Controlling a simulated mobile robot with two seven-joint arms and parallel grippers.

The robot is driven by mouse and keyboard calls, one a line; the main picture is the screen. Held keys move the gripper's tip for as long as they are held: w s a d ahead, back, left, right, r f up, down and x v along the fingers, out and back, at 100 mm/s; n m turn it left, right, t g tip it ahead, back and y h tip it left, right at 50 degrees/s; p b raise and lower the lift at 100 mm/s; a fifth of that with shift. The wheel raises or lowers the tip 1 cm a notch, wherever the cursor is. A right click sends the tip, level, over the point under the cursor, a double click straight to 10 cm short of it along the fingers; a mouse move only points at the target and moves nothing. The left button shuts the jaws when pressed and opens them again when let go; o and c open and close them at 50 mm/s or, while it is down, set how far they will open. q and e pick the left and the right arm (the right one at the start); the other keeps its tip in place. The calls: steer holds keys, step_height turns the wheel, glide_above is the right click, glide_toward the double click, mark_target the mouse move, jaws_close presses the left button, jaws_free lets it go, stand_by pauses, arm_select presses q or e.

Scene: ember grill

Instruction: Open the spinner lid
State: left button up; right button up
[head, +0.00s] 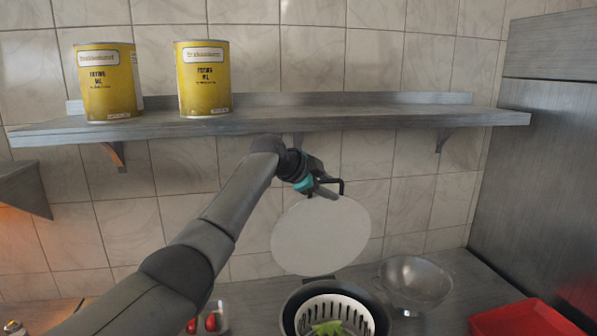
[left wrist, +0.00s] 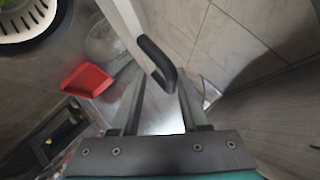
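The spinner lid (head: 321,236) is a pale round disc, raised and standing steeply tilted behind and above the spinner bowl (head: 290,311). A small dark piece shows at its lower edge, above the bowl's back rim. The black lid handle (head: 342,186) shows at its upper edge, and it also shows in the left wrist view (left wrist: 152,58). The bowl is uncovered, with a white slotted basket (head: 308,306) and green leaves (head: 328,328) inside. My left gripper (head: 322,190) is at the handle; its fingers (left wrist: 158,95) stand apart with the handle end between them. My right gripper is out of view.
A metal shelf (head: 300,119) with two yellow cans (head: 108,85) (head: 204,80) runs above my left arm. A metal bowl (head: 414,281) and a red tray (head: 525,318) are right of the spinner. Red tomatoes (head: 211,322) lie to its left. A tiled wall stands behind.

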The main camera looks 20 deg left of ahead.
arm_select(q)
steer(key=b+v, duration=0.2)
steer(key=v, duration=1)
steer(key=shift+s+a+r+b, duration=0.15)
steer(key=shift+s+r+b, duration=0.05)
steer(key=shift+s+b, duration=0.15)
steer(key=shift+w+f, duration=0.1)
steer(key=shift+f, duration=0.05)
